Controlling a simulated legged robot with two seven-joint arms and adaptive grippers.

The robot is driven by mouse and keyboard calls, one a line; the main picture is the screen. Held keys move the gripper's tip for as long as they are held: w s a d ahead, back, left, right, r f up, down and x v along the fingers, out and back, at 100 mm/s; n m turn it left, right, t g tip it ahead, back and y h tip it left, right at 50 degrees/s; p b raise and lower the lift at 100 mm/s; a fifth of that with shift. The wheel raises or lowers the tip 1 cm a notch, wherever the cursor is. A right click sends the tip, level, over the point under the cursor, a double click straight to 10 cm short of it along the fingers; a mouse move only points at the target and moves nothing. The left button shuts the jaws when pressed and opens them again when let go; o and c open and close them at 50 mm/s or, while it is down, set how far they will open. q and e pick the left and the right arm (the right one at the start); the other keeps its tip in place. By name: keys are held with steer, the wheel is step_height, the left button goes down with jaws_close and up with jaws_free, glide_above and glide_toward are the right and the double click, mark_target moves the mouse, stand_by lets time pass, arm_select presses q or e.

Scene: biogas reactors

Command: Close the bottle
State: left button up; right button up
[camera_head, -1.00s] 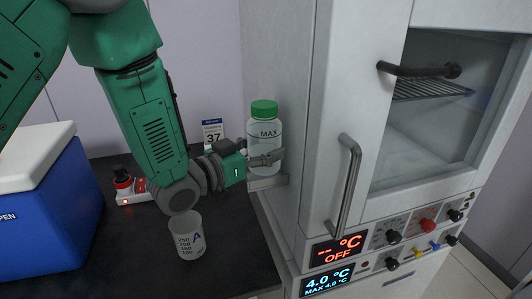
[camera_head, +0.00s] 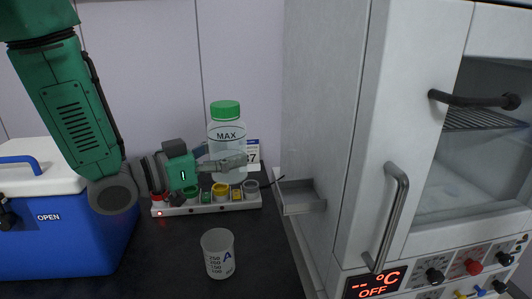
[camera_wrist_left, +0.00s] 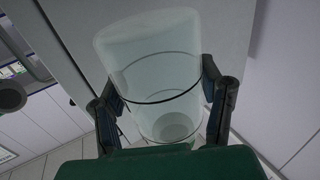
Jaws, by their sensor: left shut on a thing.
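The clear bottle marked MAX (camera_head: 227,140) is upright, with a green cap (camera_head: 225,110) on its top. My left gripper (camera_head: 232,164) is shut around the bottle's lower body, reaching it from the left. In the left wrist view the translucent bottle (camera_wrist_left: 155,75) fills the middle, with one finger of the left gripper (camera_wrist_left: 165,105) on each side. I cannot tell how tightly the cap sits. My right gripper is not in view.
A white strip with coloured round sockets (camera_head: 208,207) lies behind on the dark bench (camera_head: 165,260). An empty bracket (camera_head: 303,206) is on the cabinet's side (camera_head: 320,100). A beaker (camera_head: 218,254) stands in front. A blue cooler (camera_head: 60,240) is at left.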

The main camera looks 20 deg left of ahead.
arm_select(q)
steer(key=s+a, duration=0.2)
steer(key=a, duration=0.1)
steer(key=shift+s+a+r, duration=0.1)
steer(key=shift+s+a, duration=0.15)
steer(key=shift+a, duration=0.05)
steer(key=shift+a, duration=0.15)
stand_by(0.4)
